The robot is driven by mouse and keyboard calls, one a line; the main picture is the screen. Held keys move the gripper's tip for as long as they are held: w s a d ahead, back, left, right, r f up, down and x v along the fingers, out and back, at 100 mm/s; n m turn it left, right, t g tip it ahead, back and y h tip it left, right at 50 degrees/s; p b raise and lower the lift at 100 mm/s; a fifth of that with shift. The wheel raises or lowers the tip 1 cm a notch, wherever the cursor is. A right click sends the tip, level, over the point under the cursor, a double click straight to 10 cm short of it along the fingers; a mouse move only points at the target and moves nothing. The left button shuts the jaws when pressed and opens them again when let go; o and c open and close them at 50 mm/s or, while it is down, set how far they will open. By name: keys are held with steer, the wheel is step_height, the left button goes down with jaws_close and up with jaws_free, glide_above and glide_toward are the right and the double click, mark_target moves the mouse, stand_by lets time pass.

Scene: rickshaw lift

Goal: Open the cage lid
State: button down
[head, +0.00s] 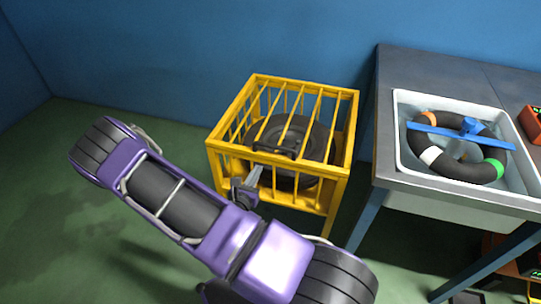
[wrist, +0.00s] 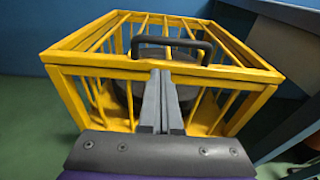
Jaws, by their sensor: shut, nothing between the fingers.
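The yellow barred cage (head: 215,145) stands on the floor against the blue wall. Its barred lid lies flat on top, closed. A dark handle (head: 275,147) sits at the lid's front edge; in the wrist view the handle (wrist: 172,40) arches up over the front rail. A dark round wheel (head: 315,140) lies inside the cage, partly hidden by the bars. My gripper (head: 255,172) is shut and empty at the cage's front side. In the wrist view the fingertips (wrist: 160,73) overlap the front top rail, just below the handle; I cannot tell whether they touch it.
A grey table (head: 420,66) stands to the right of the cage. A white basin (head: 398,120) set in it holds a dark ring with coloured bands and a blue bar (head: 440,131). Green floor left of the cage is clear.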

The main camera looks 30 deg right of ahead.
mark_target(265, 154)
steer(key=x, duration=0.9)
steer(key=shift+w+d+b, duration=0.2)
steer(key=shift+d+b, duration=0.05)
steer(key=shift+b, duration=0.1)
